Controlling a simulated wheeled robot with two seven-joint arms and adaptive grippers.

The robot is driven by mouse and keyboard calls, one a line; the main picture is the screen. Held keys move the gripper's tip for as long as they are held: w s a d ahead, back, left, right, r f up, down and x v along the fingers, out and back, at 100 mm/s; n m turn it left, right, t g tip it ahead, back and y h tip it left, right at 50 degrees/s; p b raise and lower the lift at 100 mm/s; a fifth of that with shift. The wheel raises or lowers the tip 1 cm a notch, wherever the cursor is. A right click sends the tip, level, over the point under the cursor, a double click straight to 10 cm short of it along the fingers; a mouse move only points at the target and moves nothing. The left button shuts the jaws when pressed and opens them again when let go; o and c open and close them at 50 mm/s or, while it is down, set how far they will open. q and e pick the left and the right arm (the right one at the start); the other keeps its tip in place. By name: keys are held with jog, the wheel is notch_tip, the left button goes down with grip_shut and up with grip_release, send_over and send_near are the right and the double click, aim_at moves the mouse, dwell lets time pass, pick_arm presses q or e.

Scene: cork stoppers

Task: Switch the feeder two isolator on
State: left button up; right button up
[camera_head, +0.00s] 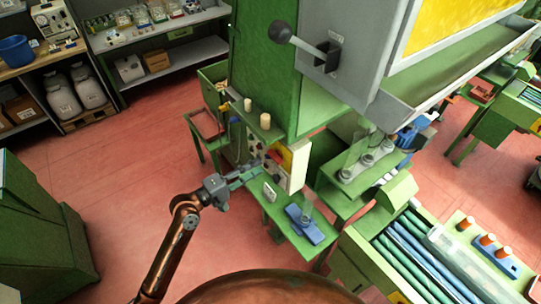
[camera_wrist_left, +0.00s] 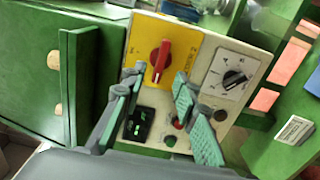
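The feeder two isolator (camera_wrist_left: 161,58) is a red rotary handle on a yellow plate in the left wrist view. The plate's small lettering seems to read FEEDER 2. The handle lies roughly along the panel's upright direction. The light control panel (camera_head: 296,165) also shows in the head view, at the green machine's side. My left gripper (camera_head: 256,169) is in front of this panel. In the left wrist view my left gripper (camera_wrist_left: 158,84) has its fingers spread and empty, with the handle's lower end appearing between the tips. Whether they touch it I cannot tell. My right gripper is not in view.
A black knob (camera_wrist_left: 235,78) on a white plate sits right of the isolator. A black unit with a green display (camera_wrist_left: 139,124) is below. A green shelf with a blue tray (camera_head: 305,224) stands by the panel. Red floor (camera_head: 110,185) is open at left.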

aim_at(272, 158)
pick_arm(q)
jog(key=p+x, duration=0.2)
jog(key=x, duration=0.4)
jog(key=shift+w, duration=0.1)
jog(key=shift+w+d, duration=0.2)
jog(key=shift+d, duration=0.15)
jog(key=shift+c, duration=0.3)
jog(key=shift+f, duration=0.1)
grip_shut()
